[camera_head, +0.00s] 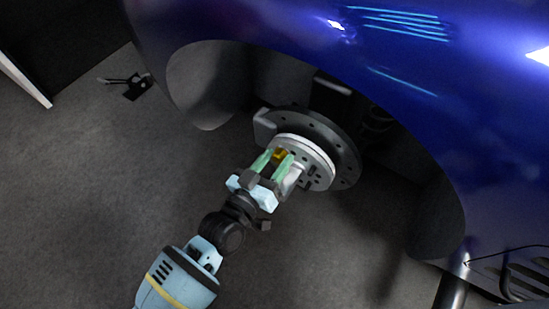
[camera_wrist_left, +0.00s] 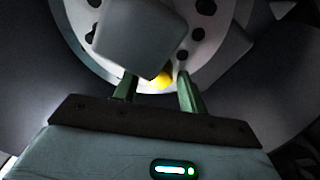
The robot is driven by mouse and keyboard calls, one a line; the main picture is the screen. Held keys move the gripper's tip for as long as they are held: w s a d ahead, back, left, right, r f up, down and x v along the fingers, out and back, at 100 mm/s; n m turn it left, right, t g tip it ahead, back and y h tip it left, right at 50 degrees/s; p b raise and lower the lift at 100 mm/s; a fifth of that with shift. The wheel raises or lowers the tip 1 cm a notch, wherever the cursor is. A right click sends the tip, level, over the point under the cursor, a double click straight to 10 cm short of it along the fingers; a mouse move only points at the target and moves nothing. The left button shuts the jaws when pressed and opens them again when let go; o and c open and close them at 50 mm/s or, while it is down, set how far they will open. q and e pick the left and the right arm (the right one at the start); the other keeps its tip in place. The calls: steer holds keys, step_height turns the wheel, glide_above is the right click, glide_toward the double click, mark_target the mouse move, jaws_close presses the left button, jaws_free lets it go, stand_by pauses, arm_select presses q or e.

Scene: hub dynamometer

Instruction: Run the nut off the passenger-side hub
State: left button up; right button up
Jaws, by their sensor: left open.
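The hub (camera_head: 322,172) is a light grey disc with dark holes, in front of a dark brake disc (camera_head: 345,150) inside the wheel arch. A yellow nut (camera_head: 280,155) shows at the hub's centre. My left gripper (camera_head: 275,160) is at the hub face, its green fingers apart on either side of the nut. In the left wrist view the nut (camera_wrist_left: 160,80) lies between the fingertips, partly hidden by a grey block-like part (camera_wrist_left: 140,38). I cannot tell whether the fingers touch the nut. My right gripper is not in view.
The blue car body (camera_head: 400,60) arches over the hub, and the wheel arch edge surrounds it closely. A small dark object with a cable (camera_head: 135,88) lies on the floor at left. The grey floor (camera_head: 100,190) at left is mostly clear. A dark pipe-like part (camera_head: 451,288) is at lower right.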

arm_select(q)
steer(key=m+p, duration=0.1)
steer(key=m, duration=0.1)
steer(key=shift+r+m, duration=0.1)
steer(key=shift+m, duration=0.3)
steer(key=m+p, duration=0.1)
steer(key=m, duration=0.1)
steer(key=shift+m, duration=1.1)
